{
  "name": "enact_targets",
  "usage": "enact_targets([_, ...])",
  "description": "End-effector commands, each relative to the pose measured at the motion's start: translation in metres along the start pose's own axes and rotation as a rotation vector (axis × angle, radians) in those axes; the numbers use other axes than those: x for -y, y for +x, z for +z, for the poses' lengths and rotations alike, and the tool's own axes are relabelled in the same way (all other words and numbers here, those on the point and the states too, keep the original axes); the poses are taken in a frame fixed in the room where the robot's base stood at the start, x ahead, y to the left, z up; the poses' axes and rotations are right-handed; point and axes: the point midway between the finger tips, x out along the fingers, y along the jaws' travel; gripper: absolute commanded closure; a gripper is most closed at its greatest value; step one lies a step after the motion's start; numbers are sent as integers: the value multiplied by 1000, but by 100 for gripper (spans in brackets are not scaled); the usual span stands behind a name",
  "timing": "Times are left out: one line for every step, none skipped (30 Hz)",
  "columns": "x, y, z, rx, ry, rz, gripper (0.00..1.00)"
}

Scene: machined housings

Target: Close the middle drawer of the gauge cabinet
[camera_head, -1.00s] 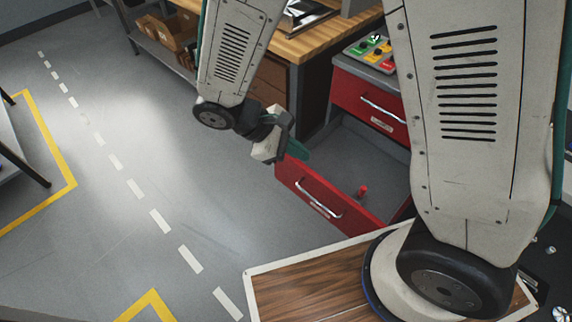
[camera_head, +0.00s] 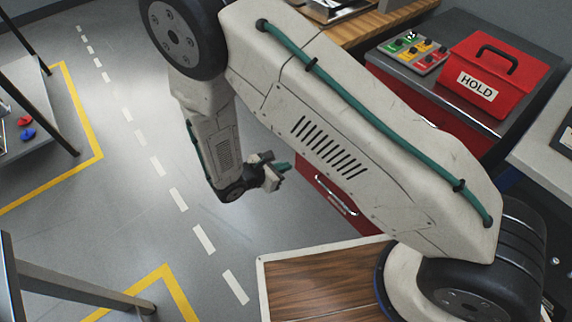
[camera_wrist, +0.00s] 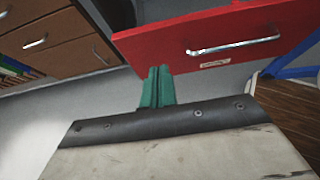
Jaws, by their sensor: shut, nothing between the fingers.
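The drawer's red front (camera_head: 338,200) with a silver handle is pulled out from the gauge cabinet (camera_head: 400,82). My arm hides the drawer's inside and most of the cabinet front in the head view, so how far it stands out is unclear. In the wrist view the red front (camera_wrist: 225,35) fills the upper right, with its handle and a small label. My gripper (camera_head: 286,166) is in front of the left end of that front, with its green fingers together and empty. The fingertips (camera_wrist: 158,72) show just below the front's lower left edge; I cannot tell whether they touch it.
A red box marked HOLD (camera_head: 492,82) and a panel of coloured buttons (camera_head: 413,51) stand on the cabinet top. A wood-topped board (camera_head: 320,280) lies nearby at the front. Brown drawers (camera_wrist: 55,45) are at left in the wrist view. Floor left of my gripper is clear.

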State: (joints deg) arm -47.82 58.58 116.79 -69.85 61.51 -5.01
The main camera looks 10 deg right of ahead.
Motion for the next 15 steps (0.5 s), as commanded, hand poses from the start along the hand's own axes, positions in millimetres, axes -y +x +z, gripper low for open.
enact_targets([1,12,0,1,-1,-5,100])
enact_targets([2,20,0,0,-1,-6,100])
enact_targets([2,28,0,0,-1,-6,100])
enact_targets([1,35,0,0,0,-6,100])
enact_targets([2,42,0,0,0,-7,100])
enact_targets([2,50,0,0,-1,-7,100])
enact_targets([2,57,0,0,0,-7,100])
enact_targets([2,63,0,1,0,-6,100])
enact_targets([2,71,0,1,1,-7,100])
enact_targets([2,76,0,0,0,-6,100])
enact_targets([1,80,4,0,2,-6,100])
enact_targets([1,85,8,0,2,-5,100])
enact_targets([1,89,10,0,2,-5,100])
enact_targets([2,92,12,0,2,-5,100])
enact_targets([1,96,14,0,2,-4,100])
